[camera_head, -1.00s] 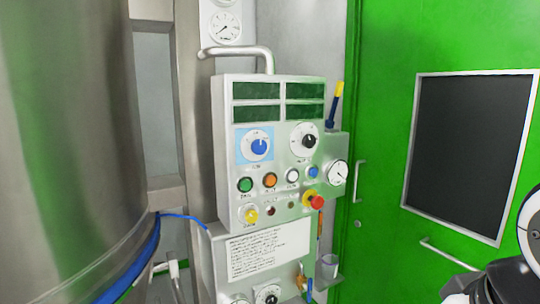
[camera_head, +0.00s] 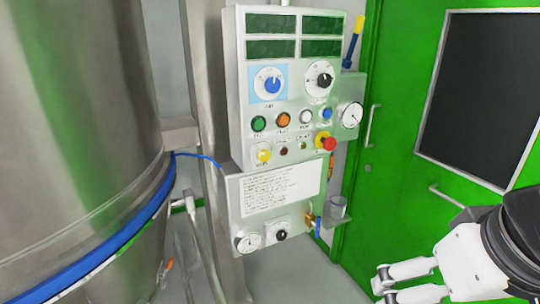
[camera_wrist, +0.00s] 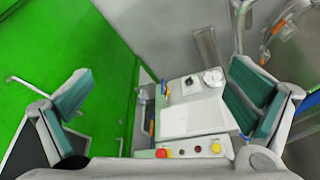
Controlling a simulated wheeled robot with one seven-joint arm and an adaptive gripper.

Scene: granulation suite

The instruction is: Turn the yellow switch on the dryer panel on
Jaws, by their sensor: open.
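The dryer panel (camera_head: 237,90) is a pale upright box on a column, with dark displays, two dials and rows of buttons. The yellow switch (camera_head: 263,155) is a small round knob at its lower left, above a text plate (camera_head: 280,190). In the wrist view the panel's lower rows show upside down at the bottom edge, with the yellow switch (camera_wrist: 216,148) right of the red button (camera_wrist: 161,153). My gripper (camera_head: 384,286) is at the lower right in the head view, well apart from the panel. Its fingers (camera_wrist: 160,100) are spread and empty. The switch's exact setting is too small to tell.
A large steel vessel (camera_head: 80,130) with a blue band stands left of the panel. A green door (camera_head: 395,130) with a dark window and handles is on the right.

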